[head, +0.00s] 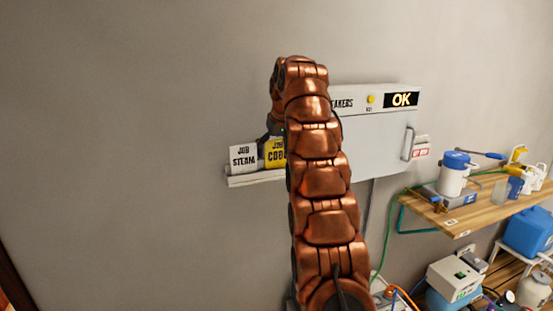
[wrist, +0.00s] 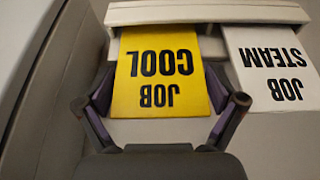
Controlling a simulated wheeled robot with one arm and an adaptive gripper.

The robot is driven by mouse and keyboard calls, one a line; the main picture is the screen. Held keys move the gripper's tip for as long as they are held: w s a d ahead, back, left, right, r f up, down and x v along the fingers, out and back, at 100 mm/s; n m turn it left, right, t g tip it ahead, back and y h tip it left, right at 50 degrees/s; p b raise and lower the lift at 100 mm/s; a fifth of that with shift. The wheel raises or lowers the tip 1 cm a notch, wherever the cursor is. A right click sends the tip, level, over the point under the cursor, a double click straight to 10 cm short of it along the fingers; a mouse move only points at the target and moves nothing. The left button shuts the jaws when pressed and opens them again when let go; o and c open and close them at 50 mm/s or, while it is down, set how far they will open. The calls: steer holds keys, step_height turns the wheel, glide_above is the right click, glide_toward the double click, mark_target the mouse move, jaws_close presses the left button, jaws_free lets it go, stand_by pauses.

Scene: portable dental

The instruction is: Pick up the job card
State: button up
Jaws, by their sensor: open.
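Two job cards stand in a pale wall rack (head: 255,179). The yellow card reads JOB COOL (wrist: 158,70) and the white card reads JOB STEAM (head: 243,157). In the wrist view the yellow card lies between the open fingers of my gripper (wrist: 160,112), with the white card (wrist: 270,68) to its right, upside down. The fingers flank the yellow card's near end, one on each side, and I cannot tell whether they touch it. In the head view my arm hides part of the yellow card (head: 275,153) and most of my gripper.
A wooden shelf (head: 470,212) with bottles and a blue-lidded container (head: 454,172) is further right. The wall to the left is bare.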

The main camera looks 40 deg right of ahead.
steer(key=c, duration=0.9)
steer(key=shift+o, duration=0.2)
steer(key=shift+w+r, duration=0.1)
steer(key=shift+r, duration=0.55)
